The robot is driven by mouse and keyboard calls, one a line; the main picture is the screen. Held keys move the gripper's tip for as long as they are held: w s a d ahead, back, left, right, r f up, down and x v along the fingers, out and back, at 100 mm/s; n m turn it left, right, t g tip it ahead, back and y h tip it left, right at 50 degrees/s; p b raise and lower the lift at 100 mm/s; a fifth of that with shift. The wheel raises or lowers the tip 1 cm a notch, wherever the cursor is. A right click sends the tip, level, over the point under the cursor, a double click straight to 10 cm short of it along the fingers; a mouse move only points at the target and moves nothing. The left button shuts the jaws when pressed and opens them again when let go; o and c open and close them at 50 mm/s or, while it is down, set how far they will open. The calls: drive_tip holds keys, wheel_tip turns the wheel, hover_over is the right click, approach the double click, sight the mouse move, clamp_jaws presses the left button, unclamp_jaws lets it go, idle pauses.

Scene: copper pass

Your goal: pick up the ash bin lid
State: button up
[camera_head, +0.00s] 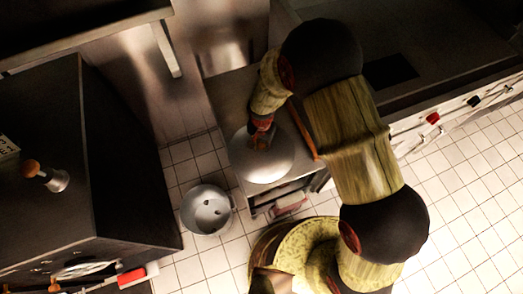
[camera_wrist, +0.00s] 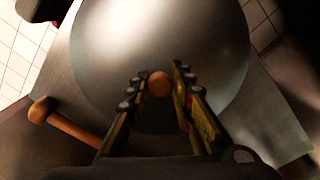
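The ash bin lid, which I take to be the domed silver cover (camera_head: 264,167) with a small orange-brown knob, rests on a grey cabinet top. It fills the upper middle of the wrist view (camera_wrist: 160,35). My gripper (camera_head: 261,137) is right over the lid. In the wrist view my gripper (camera_wrist: 160,76) has one finger on each side of the knob (camera_wrist: 159,85), with a narrow gap at the right finger. The fingers look open, and contact with the knob is not clear. The lid's near edge is partly hidden behind the fingers.
A wooden-handled tool (camera_wrist: 70,126) lies beside the lid on the cabinet top (camera_head: 232,92). A round grey bin (camera_head: 207,209) with dark spots inside stands on the tiled floor to the left. A dark unit (camera_head: 110,160) stands further left. Tiled floor is clear at the right.

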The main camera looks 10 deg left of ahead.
clamp_jaws()
drive_tip(key=shift+r, duration=0.15)
idle(0.6)
